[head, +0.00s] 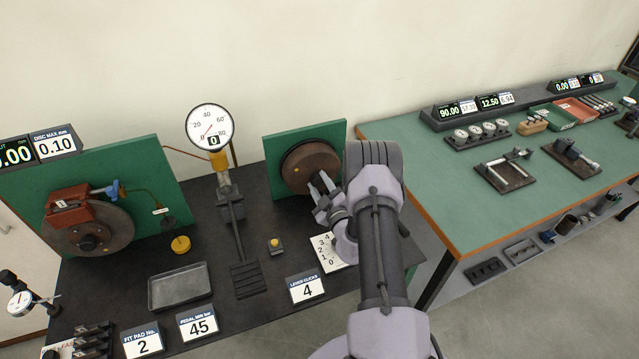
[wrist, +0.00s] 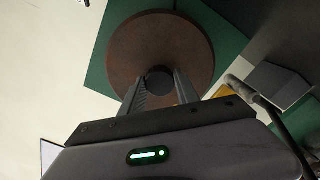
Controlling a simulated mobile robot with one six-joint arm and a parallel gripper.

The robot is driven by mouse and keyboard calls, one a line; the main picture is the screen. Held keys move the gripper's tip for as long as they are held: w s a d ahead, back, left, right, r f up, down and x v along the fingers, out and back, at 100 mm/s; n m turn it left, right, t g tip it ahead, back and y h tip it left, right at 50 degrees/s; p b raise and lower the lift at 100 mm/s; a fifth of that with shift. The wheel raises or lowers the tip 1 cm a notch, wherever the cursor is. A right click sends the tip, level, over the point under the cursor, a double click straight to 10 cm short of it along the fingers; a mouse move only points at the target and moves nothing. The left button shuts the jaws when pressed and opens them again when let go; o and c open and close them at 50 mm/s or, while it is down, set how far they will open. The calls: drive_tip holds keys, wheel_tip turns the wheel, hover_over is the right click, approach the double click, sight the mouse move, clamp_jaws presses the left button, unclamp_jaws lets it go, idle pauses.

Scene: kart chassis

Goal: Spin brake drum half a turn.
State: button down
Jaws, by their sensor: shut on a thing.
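The brake drum (head: 304,163) is a round brown disc mounted on the right green upright panel (head: 276,148). In the wrist view the drum (wrist: 157,35) fills the top middle, with a dark round hub (wrist: 159,80) at its centre. My gripper (head: 322,185) reaches up to the drum's front from the lower right. In the wrist view its two fingers (wrist: 159,88) stand on either side of the hub and are shut on it. The drum's lower right part is hidden behind my gripper in the head view.
A lever-clicks sign reading 4 (head: 306,288) and a number scale card (head: 329,252) are near my arm. A pressure gauge (head: 209,127) stands left of the drum. A disc with a red caliper (head: 88,228) is further left. The green-topped table (head: 400,150) is at right.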

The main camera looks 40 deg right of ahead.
drive_tip(key=shift+r, duration=0.1)
idle(0.5)
drive_tip(key=c, duration=0.9)
unclamp_jaws()
drive_tip(key=p+v, duration=0.1)
drive_tip(key=v, duration=1.6)
drive_tip(key=shift+s+p, duration=0.2)
drive_tip(key=shift+p, duration=0.2)
